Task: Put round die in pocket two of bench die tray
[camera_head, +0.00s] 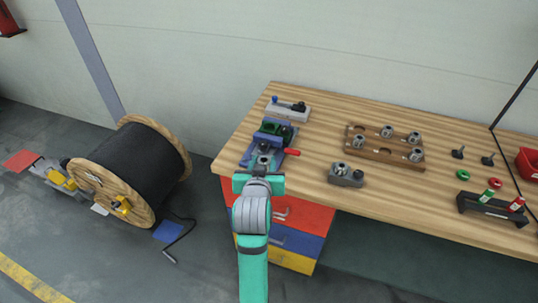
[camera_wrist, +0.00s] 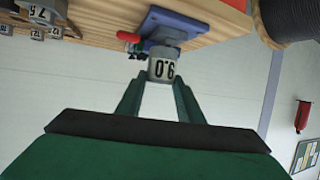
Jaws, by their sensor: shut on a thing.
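A grey round die marked 9.0 (camera_wrist: 163,70) is between the fingertips of my gripper (camera_wrist: 160,88) in the wrist view. My gripper is shut on it. In the head view my gripper (camera_head: 262,164) is at the front left of the bench, by the blue vise-like fixture, and largely hides the die. The brown wooden die tray (camera_head: 372,155) lies on the bench to the right, well apart from my gripper. Several grey dies (camera_head: 387,131) stand in it, and some front pockets look empty. Pocket numbers are too small to read.
A blue and green vise (camera_head: 270,138) with a red handle is close to my gripper. A grey block (camera_head: 346,175) with a round part stands between it and the tray. A black rack (camera_head: 492,207) is at the right. A cable reel (camera_head: 135,165) stands on the floor left of the bench.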

